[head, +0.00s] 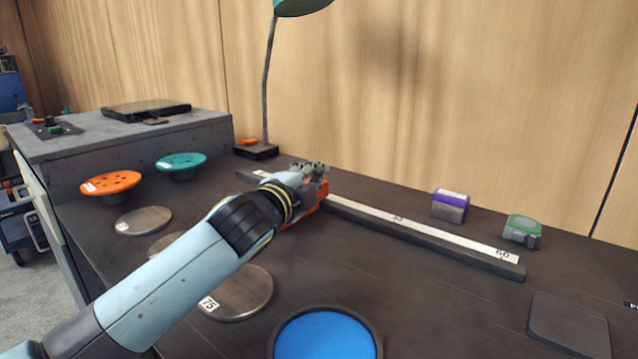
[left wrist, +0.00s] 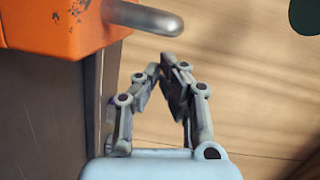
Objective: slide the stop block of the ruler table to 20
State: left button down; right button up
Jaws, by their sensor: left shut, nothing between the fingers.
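The ruler table (head: 440,237) is a long dark bar with a white scale strip running from back left to front right. I can read 60 near its right end and what looks like 30 near its middle. The orange stop block (head: 319,196) sits on the bar left of the 30 mark, partly hidden by my left arm. In the left wrist view the block (left wrist: 60,25) shows a grey rod-like handle. My left gripper (head: 316,167) is shut and empty at the block; its fingertips (left wrist: 168,62) are near the handle's end, contact unclear. The mark at the block is hidden.
A purple-topped block (head: 450,206) and a green tape measure (head: 521,230) stand behind the bar. A lamp (head: 257,152) stands back left. Orange (head: 110,181) and teal (head: 181,161) flanges, metal discs and a blue round pad (head: 326,338) lie left and in front.

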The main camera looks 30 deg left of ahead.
pick_arm(q)
jog(key=shift+a+f, duration=0.1)
jog(key=shift+a, duration=0.5)
